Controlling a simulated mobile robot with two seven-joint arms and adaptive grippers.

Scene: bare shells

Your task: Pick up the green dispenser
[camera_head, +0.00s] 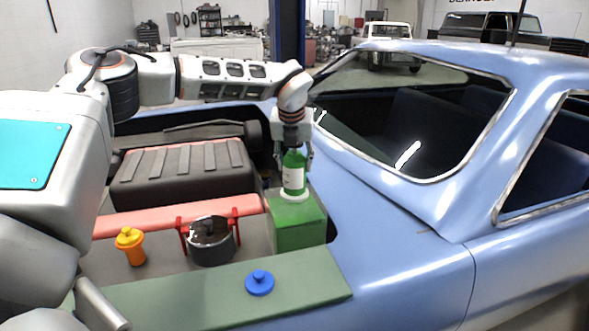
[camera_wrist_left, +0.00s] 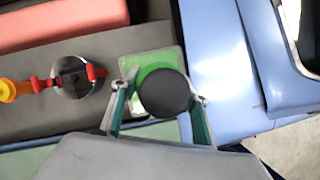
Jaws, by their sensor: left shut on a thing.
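The green dispenser (camera_head: 293,172) is a green bottle with a pale label, upright over a green block (camera_head: 298,226) with a white ring at its base. My left gripper (camera_head: 292,160) comes down from above and is shut on the dispenser's upper part. In the left wrist view the dispenser (camera_wrist_left: 165,90) shows from above as a dark round top with green around it, between the two fingers of my left gripper (camera_wrist_left: 160,108). I cannot tell whether its base touches the block. My right gripper is not in view.
A dark pot with red handles (camera_head: 211,240), an orange shaker-like object (camera_head: 130,245) and a blue lid-like object (camera_head: 259,282) lie to the left and front. A dark ribbed case (camera_head: 185,172) stands behind. The blue car body (camera_head: 400,230) rises on the right.

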